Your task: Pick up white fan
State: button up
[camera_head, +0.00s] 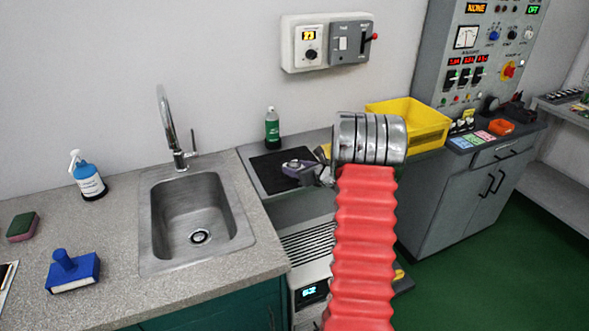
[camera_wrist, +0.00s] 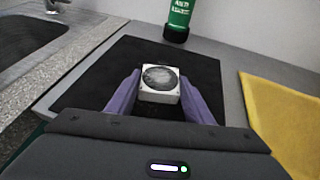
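The white fan (camera_wrist: 160,78), a small square block with a round grey face, is between the two purple fingers of my gripper (camera_wrist: 160,84) in the wrist view. The fingers flank its left and right sides with little or no gap showing. I cannot tell whether they press on it. Behind and below the fan is a black mat (camera_wrist: 205,72). I cannot tell whether the fan rests on it. In the head view my gripper (camera_head: 298,168) is low over the black mat (camera_head: 262,174), partly hidden by my arm; the fan is not clear there.
A green bottle (camera_head: 272,128) stands behind the mat. A sink (camera_head: 198,225) with a tall faucet (camera_head: 172,130) is to the left. A wall control box (camera_head: 328,42) hangs above.

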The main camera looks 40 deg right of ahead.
aim_at(297, 168)
jog(key=c, duration=0.5)
jog(key=shift+o, duration=0.2)
notch_tip(297, 168, up, 10)
dwell(0.4)
dwell(0.4)
